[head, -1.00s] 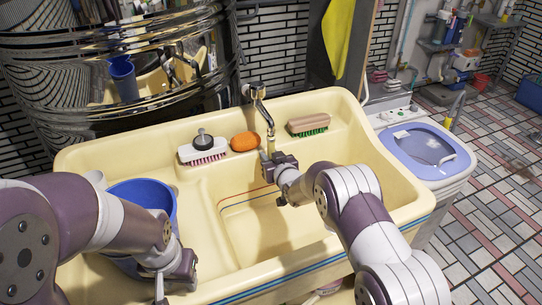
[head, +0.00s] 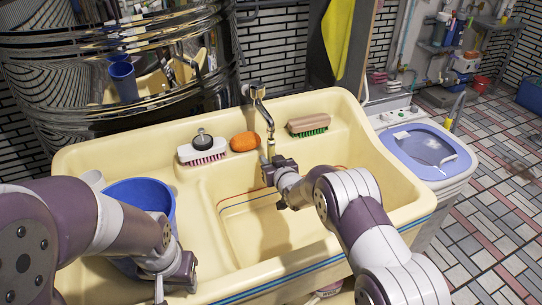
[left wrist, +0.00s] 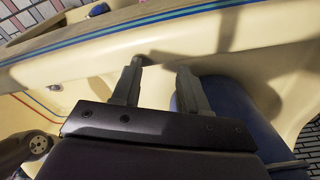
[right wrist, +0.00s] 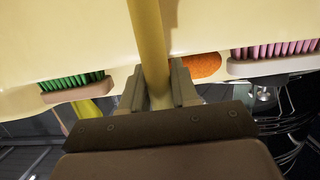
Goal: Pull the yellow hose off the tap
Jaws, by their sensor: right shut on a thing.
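The metal tap (head: 260,100) rises at the back of the cream sink, its spout bent down. The yellow hose (head: 271,148) hangs below the spout end; I cannot tell whether it still touches the spout. My right gripper (head: 268,170) is shut on the hose below the tap. In the right wrist view, the hose (right wrist: 149,45) runs between the two fingers (right wrist: 158,85). My left gripper (head: 160,285) is at the sink's front left, by the blue bucket. In the left wrist view, its fingers (left wrist: 163,85) are apart with nothing between them.
The cream sink (head: 340,115) surrounds the right gripper. A pink-bristled brush (head: 203,150), an orange sponge (head: 244,142) and a green-bristled brush (head: 308,124) lie on its back ledge. The blue bucket (head: 143,193) stands in the left part. A washing machine (head: 428,150) stands to the right.

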